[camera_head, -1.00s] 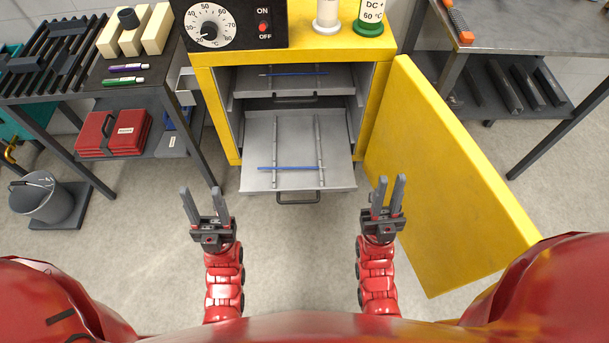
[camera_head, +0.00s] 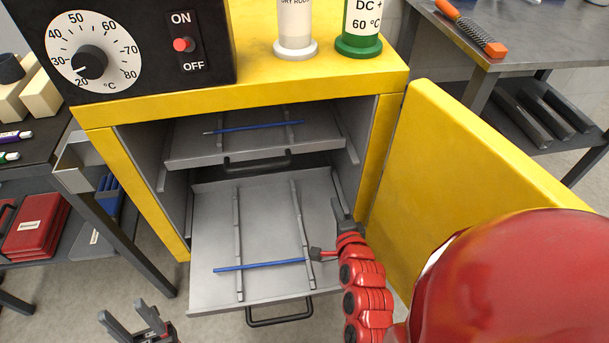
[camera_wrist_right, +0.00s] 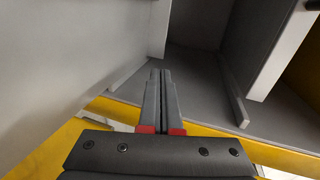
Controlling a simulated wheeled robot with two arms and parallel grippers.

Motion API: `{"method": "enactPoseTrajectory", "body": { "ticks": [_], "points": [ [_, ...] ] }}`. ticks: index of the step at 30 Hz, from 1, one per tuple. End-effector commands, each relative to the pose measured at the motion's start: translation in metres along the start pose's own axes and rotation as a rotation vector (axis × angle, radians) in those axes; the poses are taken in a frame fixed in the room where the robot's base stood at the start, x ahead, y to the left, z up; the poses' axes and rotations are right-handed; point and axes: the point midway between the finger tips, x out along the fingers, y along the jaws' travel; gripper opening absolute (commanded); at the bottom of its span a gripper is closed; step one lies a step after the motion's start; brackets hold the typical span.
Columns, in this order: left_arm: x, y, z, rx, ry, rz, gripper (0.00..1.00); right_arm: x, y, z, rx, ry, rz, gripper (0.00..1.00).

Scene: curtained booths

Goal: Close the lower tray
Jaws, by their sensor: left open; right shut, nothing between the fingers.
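The lower tray (camera_head: 265,195) is a grey metal drawer pulled out of the yellow cabinet (camera_head: 250,95). It has two raised rails, a blue rod (camera_head: 245,267) lying across its front part, and a dark handle (camera_head: 280,316) at its front edge. My right gripper (camera_head: 338,209) is shut and empty at the tray's right side, by the cabinet's right opening edge; I cannot tell whether it touches the tray. Its closed fingers (camera_wrist_right: 160,85) show in the right wrist view against grey metal surfaces. My left gripper (camera_head: 128,313) is open and empty, left of the tray's front.
The upper tray (camera_head: 260,140) above holds another blue rod (camera_head: 255,126). The yellow door (camera_head: 490,180) stands open on the right, close to my right arm. A side table with a red case (camera_head: 38,222) below stands left. Floor in front of the cabinet is clear.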

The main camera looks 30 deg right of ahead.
Motion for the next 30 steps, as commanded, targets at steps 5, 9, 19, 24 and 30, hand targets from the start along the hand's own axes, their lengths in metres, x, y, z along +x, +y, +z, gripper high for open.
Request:
{"method": "enactPoseTrajectory", "body": {
  "ticks": [5,9,19,24,30],
  "points": [
    [-0.008,0.000,0.001,0.000,0.000,0.000,0.50,0.005,0.012,0.001,0.038,-0.009,0.034,0.00],
    [-0.016,0.001,0.003,0.000,0.000,0.000,0.50,0.023,0.012,0.001,0.037,-0.009,0.031,0.00],
    [-0.032,0.002,0.005,0.000,0.000,0.000,0.50,0.092,0.014,0.002,0.032,-0.009,0.030,0.00],
    [-0.040,0.002,0.007,0.000,0.000,0.000,0.50,0.119,0.008,0.001,0.033,-0.009,0.028,0.00],
    [-0.044,0.002,0.007,0.000,0.000,0.000,0.50,0.134,0.003,0.001,0.032,-0.008,0.030,0.00]
  ]
}}
